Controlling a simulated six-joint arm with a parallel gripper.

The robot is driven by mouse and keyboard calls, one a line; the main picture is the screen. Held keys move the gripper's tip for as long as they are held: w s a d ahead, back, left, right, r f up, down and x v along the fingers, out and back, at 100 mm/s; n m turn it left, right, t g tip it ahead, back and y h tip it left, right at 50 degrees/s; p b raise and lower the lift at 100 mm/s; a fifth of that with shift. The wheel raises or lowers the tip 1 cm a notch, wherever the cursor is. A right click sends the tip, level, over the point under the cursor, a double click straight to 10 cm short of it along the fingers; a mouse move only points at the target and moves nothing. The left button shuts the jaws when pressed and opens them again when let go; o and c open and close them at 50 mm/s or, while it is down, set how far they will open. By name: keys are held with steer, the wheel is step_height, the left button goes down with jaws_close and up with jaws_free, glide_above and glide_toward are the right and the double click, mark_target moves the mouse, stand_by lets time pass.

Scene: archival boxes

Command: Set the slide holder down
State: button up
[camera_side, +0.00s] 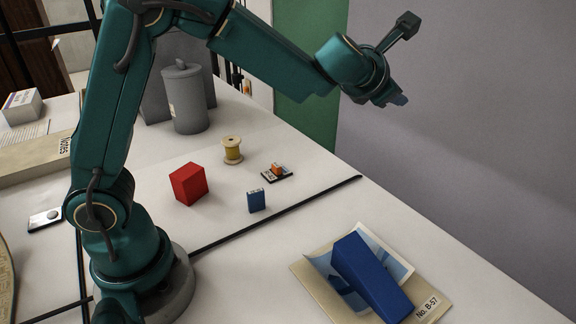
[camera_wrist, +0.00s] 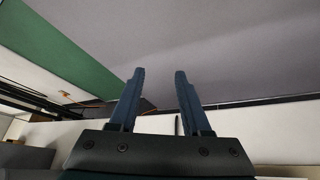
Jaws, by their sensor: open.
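My gripper (camera_side: 398,100) is high above the table on the right, near the grey wall. In the wrist view, my gripper (camera_wrist: 160,75) has its two dark blue fingers apart with nothing between them. I cannot tell for certain which thing is the slide holder. A small blue box with a pale label (camera_side: 256,201) stands upright on the table. A small dark flat piece with white markings and an orange part on top (camera_side: 277,173) lies behind it. A long blue block (camera_side: 370,275) rests on a picture and a tan folder (camera_side: 433,303) at the front right. My gripper is far from all of these.
A red block (camera_side: 188,184) and a yellowish spool (camera_side: 232,150) stand on the white table. A grey lidded canister (camera_side: 185,100) stands at the back. A black strip (camera_side: 290,216) crosses the table. The table right of the strip is mostly clear beyond the folder.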

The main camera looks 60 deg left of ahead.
steer(key=s+d+r+m+g+h, duration=0.1)
steer(key=s+d+r+m+h, duration=0.15)
steer(key=s+m, duration=0.55)
steer(key=s+d+r+m+h, duration=0.1)
steer(key=s+d+m+h, duration=0.35)
steer(key=m, duration=0.65)
steer(key=s+a+f+m+g+y, duration=0.1)
steer(key=s+a+f+m+g, duration=0.2)
steer(key=s, duration=0.6)
steer(key=s+a+f+m+g+y, duration=0.2)
steer(key=s+a+f+m+g, duration=0.1)
steer(key=s+f+m, duration=0.4)
steer(key=s+m, duration=0.2)
steer(key=m, duration=0.1)
steer(key=shift+s+a+m, duration=0.2)
steer(key=shift+a+m, duration=0.1)
steer(key=shift+a, duration=0.05)
